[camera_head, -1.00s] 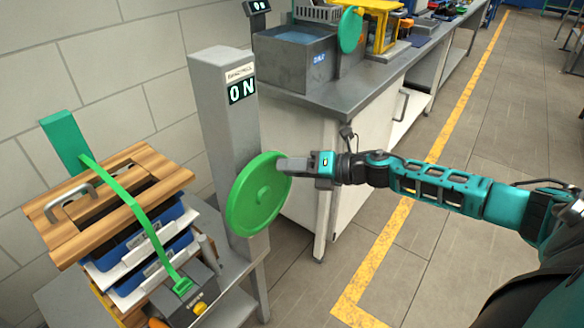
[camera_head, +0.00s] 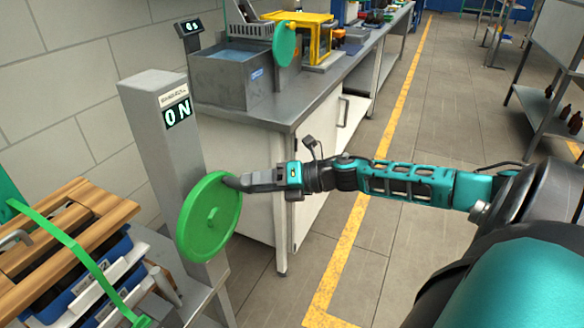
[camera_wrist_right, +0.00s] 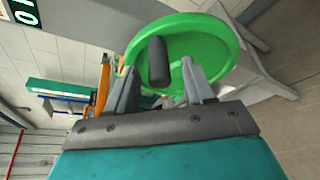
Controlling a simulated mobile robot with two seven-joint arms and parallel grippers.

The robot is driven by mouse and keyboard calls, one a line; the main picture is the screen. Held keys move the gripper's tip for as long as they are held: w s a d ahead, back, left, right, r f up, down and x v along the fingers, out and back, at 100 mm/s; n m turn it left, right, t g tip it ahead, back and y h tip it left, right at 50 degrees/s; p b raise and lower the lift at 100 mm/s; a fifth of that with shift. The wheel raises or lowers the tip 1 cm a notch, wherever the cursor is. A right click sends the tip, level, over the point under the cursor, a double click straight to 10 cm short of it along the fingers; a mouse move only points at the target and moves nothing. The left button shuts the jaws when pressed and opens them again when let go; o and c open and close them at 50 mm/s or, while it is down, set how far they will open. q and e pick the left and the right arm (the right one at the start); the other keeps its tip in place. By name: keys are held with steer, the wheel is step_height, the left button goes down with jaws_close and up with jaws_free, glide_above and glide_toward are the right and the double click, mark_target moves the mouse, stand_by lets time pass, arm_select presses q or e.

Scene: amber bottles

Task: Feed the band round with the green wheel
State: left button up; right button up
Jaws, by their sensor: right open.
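The green wheel (camera_head: 209,220) is mounted on the side of a grey post. My right gripper (camera_head: 233,182) is at the wheel's upper right rim. In the right wrist view its two fingers (camera_wrist_right: 161,88) stand apart, with a dark grip knob (camera_wrist_right: 158,60) of the wheel (camera_wrist_right: 218,42) between them; I cannot tell whether they touch it. My left gripper is not in view.
The grey post (camera_head: 160,150) carries a display (camera_head: 178,112) reading "ON". A steel bench (camera_head: 290,110) with a grey tank and another green disc (camera_head: 285,43) stands behind. The wooden boards (camera_head: 100,205) lie left of the post.

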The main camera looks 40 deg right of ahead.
steer(key=p+v, duration=0.1)
steer(key=v, duration=0.7)
steer(key=shift+s, duration=0.2)
steer(key=shift+d, duration=0.1)
stand_by(0.4)
steer(key=s+a+f+m+t+h, duration=0.1)
steer(key=s+a+f+m+h, duration=0.2)
steer(key=a+f+m, duration=0.5)
steer(key=s+a+f+m+t+h, duration=0.1)
steer(key=s+f+m+h, duration=0.2)
steer(key=f+m, duration=0.55)
steer(key=s+a+f+m+g, duration=0.1)
steer(key=s+a+m, duration=0.1)
steer(key=a+m, duration=0.4)
steer(key=s+a+f+m+g+h, duration=0.1)
steer(key=s+a+m+g, duration=0.1)
steer(key=a+m, duration=0.5)
steer(key=shift+s+f+m, duration=0.15)
steer(key=shift+s+m, duration=0.2)
steer(key=shift+s, duration=0.2)
